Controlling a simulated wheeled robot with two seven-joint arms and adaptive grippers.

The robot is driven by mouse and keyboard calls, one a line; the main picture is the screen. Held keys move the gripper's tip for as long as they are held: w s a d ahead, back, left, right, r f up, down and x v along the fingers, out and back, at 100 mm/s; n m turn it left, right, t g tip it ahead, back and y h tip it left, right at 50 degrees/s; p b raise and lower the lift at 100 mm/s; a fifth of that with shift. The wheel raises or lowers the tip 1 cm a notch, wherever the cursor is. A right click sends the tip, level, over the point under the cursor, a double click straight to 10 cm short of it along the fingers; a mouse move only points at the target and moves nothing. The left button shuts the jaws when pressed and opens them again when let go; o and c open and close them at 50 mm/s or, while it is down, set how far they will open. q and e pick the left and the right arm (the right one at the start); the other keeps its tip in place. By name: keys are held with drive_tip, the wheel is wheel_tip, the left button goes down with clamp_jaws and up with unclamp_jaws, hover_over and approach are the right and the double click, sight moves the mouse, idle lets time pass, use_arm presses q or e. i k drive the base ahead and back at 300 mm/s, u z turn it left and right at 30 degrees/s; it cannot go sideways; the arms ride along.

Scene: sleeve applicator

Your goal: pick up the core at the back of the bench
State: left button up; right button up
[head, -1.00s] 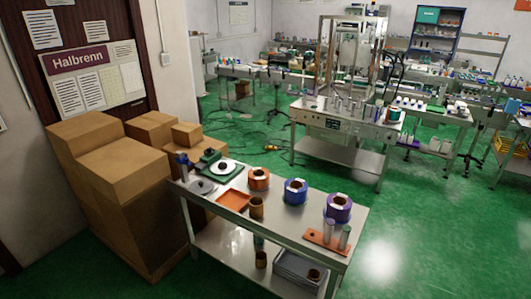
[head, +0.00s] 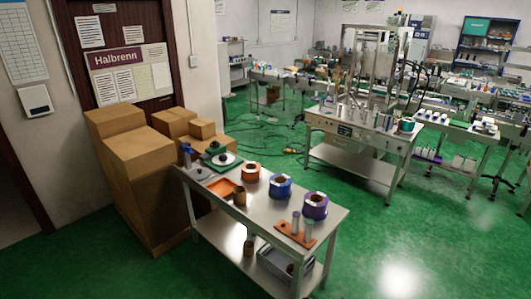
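The steel bench (head: 262,222) stands in the middle of the head view, some way off. A short brown tube, which looks like a core (head: 240,197), stands upright near its middle, by the edge facing the left side. Two pale grey cylinders stand on an orange board (head: 296,235) at the bench's near right end; I cannot tell whether these are cores too. An orange roll (head: 251,172), a blue roll (head: 280,186) and a purple roll (head: 315,205) sit in a row along the far edge. Neither of my grippers is in view.
An orange tray (head: 221,188) and a green device with a white disc (head: 222,159) are on the bench's left end. Another brown tube (head: 248,247) and a grey bin (head: 278,264) are on the lower shelf. Cardboard boxes (head: 150,185) stand close left. Green floor is open right.

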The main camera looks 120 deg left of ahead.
sight(239, 191)
drive_tip(key=i, duration=2)
drive_tip(key=u, duration=2.95)
drive_tip(key=i, duration=3.7)
drive_tip(key=u, duration=1.55)
drive_tip(key=i, duration=2.1)
drive_tip(key=u, duration=0.05)
